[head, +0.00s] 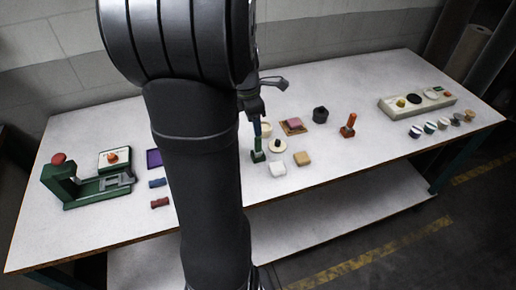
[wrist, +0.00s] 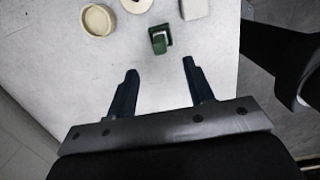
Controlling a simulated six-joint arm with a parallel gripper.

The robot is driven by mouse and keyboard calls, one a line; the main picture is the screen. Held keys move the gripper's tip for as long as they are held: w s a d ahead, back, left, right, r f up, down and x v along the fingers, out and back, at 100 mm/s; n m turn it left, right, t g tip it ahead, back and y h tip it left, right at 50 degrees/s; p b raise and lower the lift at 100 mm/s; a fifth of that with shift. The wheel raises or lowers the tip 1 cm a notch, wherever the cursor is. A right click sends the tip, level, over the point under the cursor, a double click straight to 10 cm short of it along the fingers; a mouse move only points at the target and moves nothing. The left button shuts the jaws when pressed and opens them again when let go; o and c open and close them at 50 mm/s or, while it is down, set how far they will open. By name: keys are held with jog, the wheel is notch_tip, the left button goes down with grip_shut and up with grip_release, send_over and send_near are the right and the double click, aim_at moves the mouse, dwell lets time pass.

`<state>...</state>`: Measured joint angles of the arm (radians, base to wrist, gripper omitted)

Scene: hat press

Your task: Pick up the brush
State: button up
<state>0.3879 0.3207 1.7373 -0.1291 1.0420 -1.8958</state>
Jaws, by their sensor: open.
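My gripper (wrist: 160,68) is open and empty; its two dark blue fingers point down at the table in the wrist view. In the head view my gripper (head: 256,122) is above the middle of the table, partly hidden by my arm. A small upright green piece (head: 258,155) stands below it. In the wrist view this green piece (wrist: 160,40) lies just beyond the fingertips, roughly centred between them and not held. An upright orange-brown piece with a dark base (head: 348,126) stands to the right. I cannot tell for certain which piece is the brush.
A green press (head: 85,190) stands at left. A control box (head: 417,101) and several small discs are at right.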

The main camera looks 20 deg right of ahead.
aim_at(259, 144)
jog(key=f, duration=0.3)
jog(key=d+f, duration=0.1)
jog(key=f, duration=0.6)
jog(key=shift+d+f, duration=0.25)
jog(key=shift+d, duration=0.05)
jog(key=shift+c, duration=0.2)
jog(key=c, duration=1)
